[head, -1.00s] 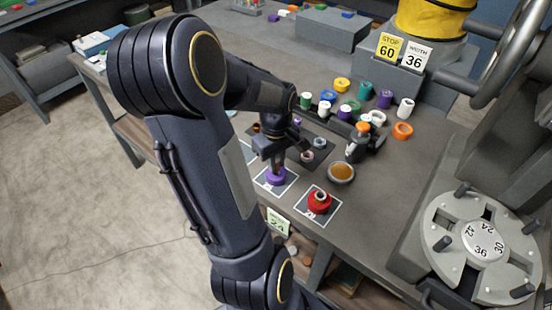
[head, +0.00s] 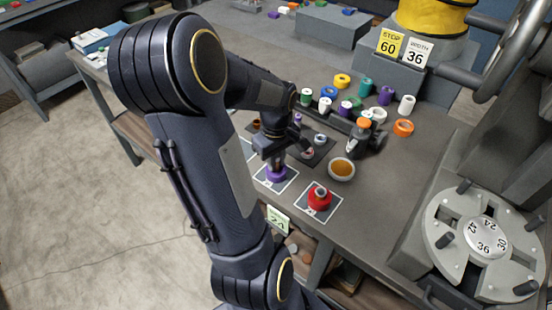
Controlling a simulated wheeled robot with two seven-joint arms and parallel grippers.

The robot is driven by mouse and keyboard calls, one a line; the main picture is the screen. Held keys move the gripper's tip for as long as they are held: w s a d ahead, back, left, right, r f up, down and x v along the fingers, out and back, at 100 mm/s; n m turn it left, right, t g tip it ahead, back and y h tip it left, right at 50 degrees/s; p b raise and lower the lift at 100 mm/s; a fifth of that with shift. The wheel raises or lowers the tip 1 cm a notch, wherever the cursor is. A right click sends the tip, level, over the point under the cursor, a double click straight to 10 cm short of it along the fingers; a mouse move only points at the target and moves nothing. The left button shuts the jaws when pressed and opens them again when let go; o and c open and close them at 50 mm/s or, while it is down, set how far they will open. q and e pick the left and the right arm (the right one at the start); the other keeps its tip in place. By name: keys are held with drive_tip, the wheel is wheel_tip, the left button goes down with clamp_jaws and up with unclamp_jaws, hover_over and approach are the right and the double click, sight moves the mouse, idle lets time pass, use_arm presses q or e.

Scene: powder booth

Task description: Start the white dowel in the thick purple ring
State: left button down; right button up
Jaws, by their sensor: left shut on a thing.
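My left gripper (head: 274,155) is shut and points down over the thick purple ring (head: 276,175). The purple ring lies on a dark card with a white border near the table's front edge. The white dowel is mostly hidden by the fingers and the small scale; the gripper holds it just above or at the ring. I cannot tell whether its tip is inside the hole. My right gripper is not in view.
A red ring part (head: 319,198) sits on another bordered card to the right. An orange-filled bowl (head: 342,169) stands behind it. Several coloured spools and rings, such as an orange ring (head: 403,127), lie farther back. A grey carousel (head: 484,243) stands at right.

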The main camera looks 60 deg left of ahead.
use_arm(q)
drive_tip(key=shift+f, duration=0.2)
drive_tip(key=c, duration=1.3)
unclamp_jaws()
drive_tip(key=shift+o, duration=0.2)
wheel_tip(320, 180, up, 8)
drive_tip(key=shift+f, duration=0.1)
drive_tip(key=shift+d, duration=0.15)
drive_tip(key=s+d+r+m+t+h, duration=0.1)
drive_tip(key=d+m+t+h, duration=0.1)
drive_tip(key=d+m, duration=0.6)
drive_tip(key=s+d+r+m+t+h, duration=0.1)
drive_tip(key=s+d+m+t, duration=0.1)
drive_tip(key=d+m, duration=0.6)
drive_tip(key=d+t, duration=0.1)
drive_tip(key=d, duration=0.6)
drive_tip(key=shift+m+t+h, duration=0.4)
